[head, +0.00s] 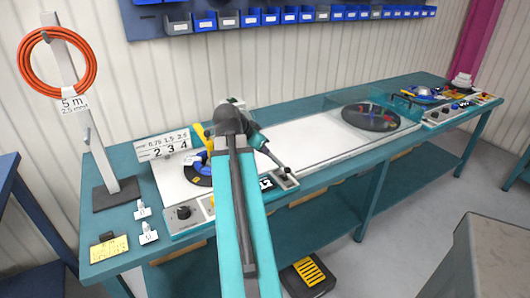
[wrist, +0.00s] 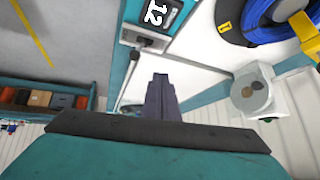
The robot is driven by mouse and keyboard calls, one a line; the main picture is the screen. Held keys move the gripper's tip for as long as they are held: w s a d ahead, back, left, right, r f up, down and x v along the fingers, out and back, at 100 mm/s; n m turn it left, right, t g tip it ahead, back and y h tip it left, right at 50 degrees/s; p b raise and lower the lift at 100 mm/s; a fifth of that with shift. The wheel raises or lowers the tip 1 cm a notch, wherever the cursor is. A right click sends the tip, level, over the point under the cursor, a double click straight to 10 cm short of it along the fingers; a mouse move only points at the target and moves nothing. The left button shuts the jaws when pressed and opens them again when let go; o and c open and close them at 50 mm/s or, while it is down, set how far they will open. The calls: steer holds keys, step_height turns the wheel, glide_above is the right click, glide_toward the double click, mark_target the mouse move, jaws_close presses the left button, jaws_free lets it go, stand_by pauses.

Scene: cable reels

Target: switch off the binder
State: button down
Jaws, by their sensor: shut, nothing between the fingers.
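The binder is not clearly identifiable by name; a machine with a front control panel (head: 198,208) stands on the left part of the teal bench. The panel has a black knob (head: 183,212) at its left and a small dark display (head: 267,184) at its right. The display reads 12 in the wrist view (wrist: 155,12). My gripper (head: 288,172) is shut and empty, its tip over the right end of that panel. My arm hides the panel's middle.
A blue cable coil (wrist: 262,22) lies beside the display. An orange coil (head: 57,60) hangs on a stand at the left. A dark turntable (head: 370,116) and a second control panel (head: 455,110) are at the right. Blue bins (head: 250,17) line the wall.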

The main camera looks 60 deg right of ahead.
steer(key=shift+s+a+r, duration=0.15)
steer(key=shift+a+r, duration=0.95)
steer(key=shift+a, duration=0.25)
steer(key=shift+s, duration=0.1)
